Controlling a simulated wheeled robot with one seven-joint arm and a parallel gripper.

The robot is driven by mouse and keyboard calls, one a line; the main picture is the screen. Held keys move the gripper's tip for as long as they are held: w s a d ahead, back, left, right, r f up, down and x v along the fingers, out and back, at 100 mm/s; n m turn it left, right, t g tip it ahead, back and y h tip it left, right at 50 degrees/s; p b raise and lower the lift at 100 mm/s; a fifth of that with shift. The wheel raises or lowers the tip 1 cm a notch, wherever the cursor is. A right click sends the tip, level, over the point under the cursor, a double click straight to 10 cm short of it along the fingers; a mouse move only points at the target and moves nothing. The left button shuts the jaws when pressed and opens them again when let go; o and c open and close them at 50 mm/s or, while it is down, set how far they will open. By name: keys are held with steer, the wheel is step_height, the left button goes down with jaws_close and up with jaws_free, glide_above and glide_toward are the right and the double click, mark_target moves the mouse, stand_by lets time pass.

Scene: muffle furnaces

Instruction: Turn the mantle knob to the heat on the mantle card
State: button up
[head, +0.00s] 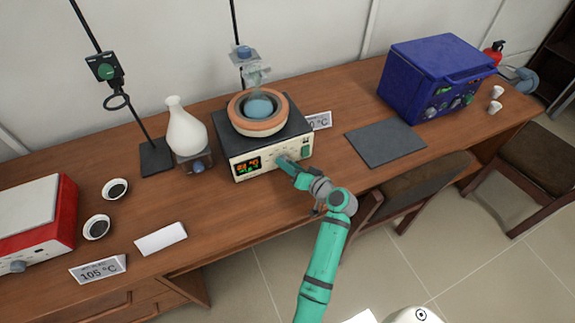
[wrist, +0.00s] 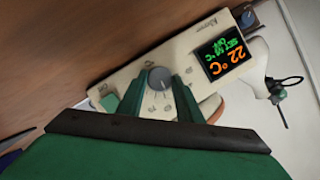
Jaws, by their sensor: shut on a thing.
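The heating mantle (head: 245,170) is a cream box with a dark top and an orange ring around a flask. Its grey round knob (wrist: 159,79) sits on the front panel. My gripper (head: 284,162) is at that panel; in the wrist view its two green fingers (wrist: 157,92) are shut on the knob, one on each side. The display (wrist: 222,56) appears upside down, with orange digits like 22 °C and a green set line too small to read surely. The mantle card (head: 318,121) stands behind the mantle's right side; its number is mostly hidden, only °C shows.
A white flask (head: 186,132) stands left of the mantle. A red and white device (head: 38,215) and a 105 °C card (head: 98,269) are at left. A dark mat (head: 384,142) and a blue furnace (head: 432,75) are at right. A chair (head: 425,185) stands before the table.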

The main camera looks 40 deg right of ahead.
steer(key=shift+d+m+y, duration=0.1)
steer(key=shift+m+y, duration=0.2)
steer(key=shift+m, duration=0.3)
steer(key=shift+f, duration=0.1)
steer(key=o, duration=1)
steer(key=shift+o, duration=0.2)
steer(key=v, duration=1)
steer(key=shift+s+d, duration=0.1)
steer(key=shift+s, duration=0.3)
steer(key=shift+w+a, duration=0.15)
steer(key=shift+a, duration=0.05)
steer(key=shift+s+d, duration=0.3)
steer(key=shift+f, duration=0.1)
